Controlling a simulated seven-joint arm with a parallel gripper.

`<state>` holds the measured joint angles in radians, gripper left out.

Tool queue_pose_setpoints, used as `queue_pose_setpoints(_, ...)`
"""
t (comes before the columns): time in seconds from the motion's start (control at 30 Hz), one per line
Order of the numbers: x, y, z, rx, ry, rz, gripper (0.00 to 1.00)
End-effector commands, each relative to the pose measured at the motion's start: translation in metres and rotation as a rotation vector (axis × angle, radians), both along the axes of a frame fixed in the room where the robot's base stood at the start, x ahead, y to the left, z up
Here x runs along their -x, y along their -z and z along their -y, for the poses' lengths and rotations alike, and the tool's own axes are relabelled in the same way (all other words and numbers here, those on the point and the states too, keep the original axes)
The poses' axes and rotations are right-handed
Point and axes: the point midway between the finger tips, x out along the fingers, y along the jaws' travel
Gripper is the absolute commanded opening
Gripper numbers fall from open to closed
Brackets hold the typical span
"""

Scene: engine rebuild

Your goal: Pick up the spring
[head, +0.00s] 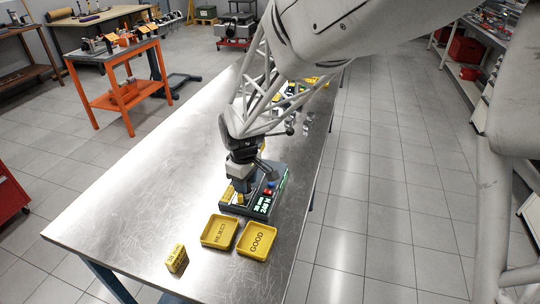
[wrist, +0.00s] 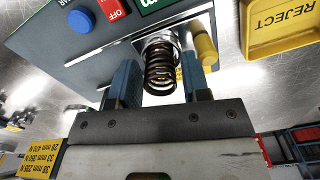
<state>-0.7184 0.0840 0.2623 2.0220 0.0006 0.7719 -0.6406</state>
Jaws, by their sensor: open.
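The spring (wrist: 160,68), a dark metal coil, shows in the wrist view on a round silver seat of the grey tester (wrist: 85,62). My gripper (wrist: 157,76) is open, with one blue finger on each side of the spring. A gap seems to show on both sides; I cannot tell whether either finger touches it. In the head view my gripper (head: 241,184) is low over the tester (head: 232,209), and I cannot make out the spring there.
A yellow cylinder (wrist: 205,48) stands close beside the right finger. The yellow REJECT tray (head: 219,231) and GOOD tray (head: 257,240) sit in front of the tester. A yellow label block (head: 176,258) stands near the table's front edge. The table's left side (head: 165,170) is clear.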

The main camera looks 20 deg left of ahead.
Motion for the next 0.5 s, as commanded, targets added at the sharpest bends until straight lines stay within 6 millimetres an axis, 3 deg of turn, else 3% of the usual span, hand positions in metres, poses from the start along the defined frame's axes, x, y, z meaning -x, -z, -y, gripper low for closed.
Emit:
queue_pose_setpoints(0.2, 0.0, -0.0001, 0.0, 0.0, 0.0, 0.0, 0.43)
queue_pose_setpoints(0.47, -0.0001, -0.0002, 0.0, 0.0, 0.0, 0.0, 0.04)
queue_pose_setpoints(0.5, 0.0, -0.0002, 0.0, 0.0, 0.0, 0.0, 0.03)
